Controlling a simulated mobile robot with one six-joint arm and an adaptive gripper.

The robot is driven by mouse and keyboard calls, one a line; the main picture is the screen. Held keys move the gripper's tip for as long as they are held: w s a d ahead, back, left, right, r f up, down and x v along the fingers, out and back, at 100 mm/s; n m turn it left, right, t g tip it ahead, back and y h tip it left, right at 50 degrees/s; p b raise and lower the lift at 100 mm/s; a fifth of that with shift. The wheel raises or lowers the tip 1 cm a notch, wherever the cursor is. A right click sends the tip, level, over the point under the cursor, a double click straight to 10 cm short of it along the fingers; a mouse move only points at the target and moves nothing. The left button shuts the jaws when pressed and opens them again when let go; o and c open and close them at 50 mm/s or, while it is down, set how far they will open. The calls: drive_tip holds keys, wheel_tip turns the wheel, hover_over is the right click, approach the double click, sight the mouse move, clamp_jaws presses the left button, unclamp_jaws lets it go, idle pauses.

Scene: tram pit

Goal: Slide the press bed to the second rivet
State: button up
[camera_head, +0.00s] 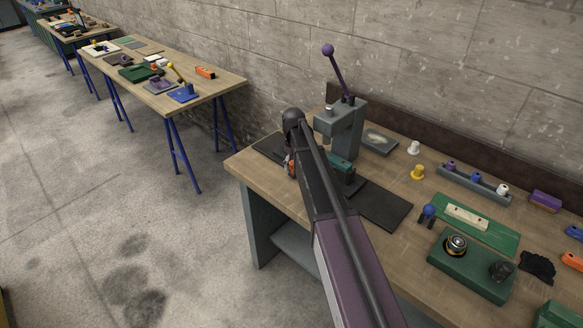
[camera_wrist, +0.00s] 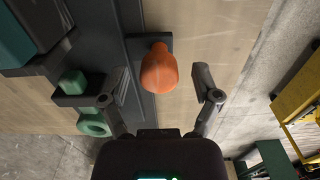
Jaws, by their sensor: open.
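The grey press (camera_head: 348,128) with a purple ball-topped lever stands on the wooden bench against the wall. A teal block (camera_head: 341,172) shows below its head, partly behind my arm; I cannot tell if it belongs to the press bed. In the wrist view an orange knob (camera_wrist: 159,70) sits on a dark plate beside a long dark rail (camera_wrist: 137,60). My gripper (camera_wrist: 159,82) is open, one finger on each side of the knob, with gaps showing. In the head view my arm covers most of the gripper. I cannot make out the rivets.
A green block (camera_wrist: 74,83) and a green ring (camera_wrist: 93,125) lie close to my left finger in the wrist view. A dark mat (camera_head: 382,205) lies right of my arm. A green fixture (camera_head: 470,265) and a peg rack (camera_head: 473,184) stand further right.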

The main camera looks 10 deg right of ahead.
drive_tip(key=shift+f, duration=0.1)
idle(0.3)
clamp_jaws()
drive_tip(key=shift+w+a, duration=0.85)
drive_tip(key=shift+w, duration=0.3)
drive_tip(key=shift+w+a, duration=0.8)
drive_tip(key=shift+w, duration=0.3)
drive_tip(key=shift+w+a, duration=0.85)
drive_tip(key=shift+w, duration=0.3)
unclamp_jaws()
